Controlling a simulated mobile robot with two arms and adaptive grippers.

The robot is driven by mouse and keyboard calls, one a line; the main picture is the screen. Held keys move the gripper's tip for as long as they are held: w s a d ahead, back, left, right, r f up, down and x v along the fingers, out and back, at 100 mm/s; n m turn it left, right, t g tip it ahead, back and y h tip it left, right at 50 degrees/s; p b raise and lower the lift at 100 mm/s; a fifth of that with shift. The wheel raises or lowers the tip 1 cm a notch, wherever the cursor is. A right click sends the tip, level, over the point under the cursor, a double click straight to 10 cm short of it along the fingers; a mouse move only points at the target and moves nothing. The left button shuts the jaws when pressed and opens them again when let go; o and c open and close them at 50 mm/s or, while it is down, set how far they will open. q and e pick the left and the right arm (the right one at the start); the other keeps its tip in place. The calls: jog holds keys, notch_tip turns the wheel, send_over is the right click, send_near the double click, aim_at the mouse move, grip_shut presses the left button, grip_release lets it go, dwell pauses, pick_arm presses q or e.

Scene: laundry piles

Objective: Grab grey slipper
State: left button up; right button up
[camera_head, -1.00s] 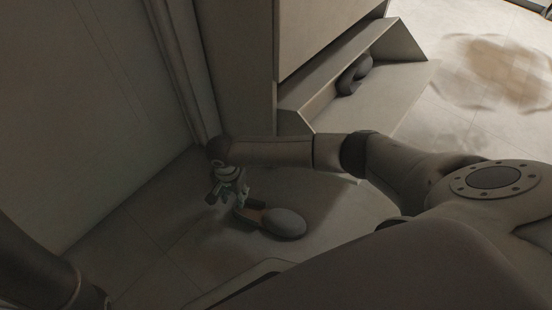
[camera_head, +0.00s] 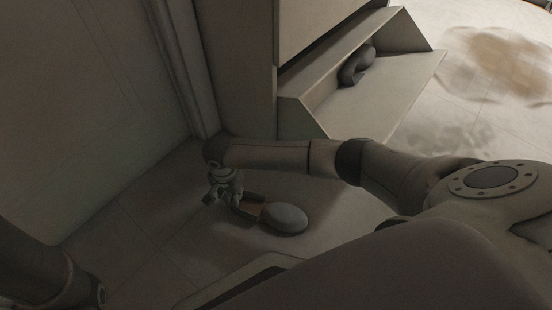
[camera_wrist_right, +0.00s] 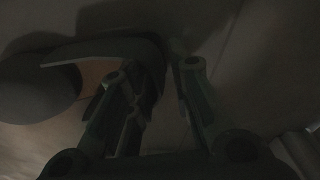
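A grey slipper (camera_head: 284,219) with a brownish insole lies on the floor near the wall. Its rounded toe points right and its open heel end points left. My right gripper (camera_head: 224,201) is low beside the heel end. In the right wrist view the slipper's toe (camera_wrist_right: 36,92) is at the left. The two fingers of the right gripper (camera_wrist_right: 154,78) are apart there, the left one over the slipper's opening and the right one outside its rim. Whether they touch it is too dark to tell. My left gripper is out of view; only part of the left arm shows.
An open cabinet compartment (camera_head: 412,70) at the upper right holds another dark slipper (camera_head: 357,66). A wall (camera_head: 75,110) stands close on the left. The floor (camera_head: 140,225) left of the gripper is clear.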

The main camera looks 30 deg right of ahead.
grip_shut()
